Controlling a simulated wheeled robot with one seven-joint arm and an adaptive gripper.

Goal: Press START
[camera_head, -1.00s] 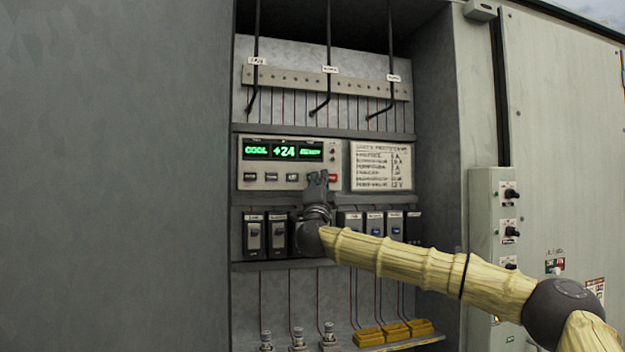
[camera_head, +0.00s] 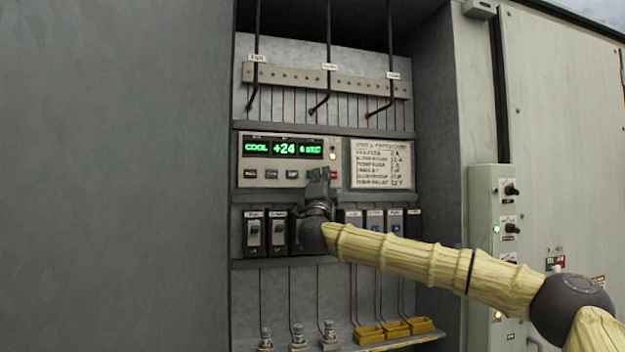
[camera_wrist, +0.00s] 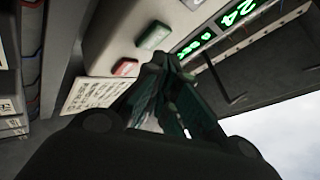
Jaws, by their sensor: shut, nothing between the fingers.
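The control panel (camera_head: 262,178) has a green display (camera_head: 283,149) reading COOL +24 and a third field that looks like seconds. The green button (camera_wrist: 154,37) and the red button (camera_wrist: 125,67) show beside each other in the wrist view. In the head view my gripper mostly covers the green one, and the red one (camera_head: 334,175) shows at its right. My gripper (camera_head: 318,176) is shut and empty in front of the panel. Its fingertips (camera_wrist: 163,64) appear beside the green button in the wrist view; contact cannot be told. The button lettering is unreadable.
A row of breakers (camera_head: 278,232) sits below the panel, partly behind my wrist. A printed card (camera_head: 380,164) is at the panel's right. A grey switch box (camera_head: 482,205) stands at the cabinet's right edge. Yellow blocks (camera_head: 369,335) are on the bottom shelf.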

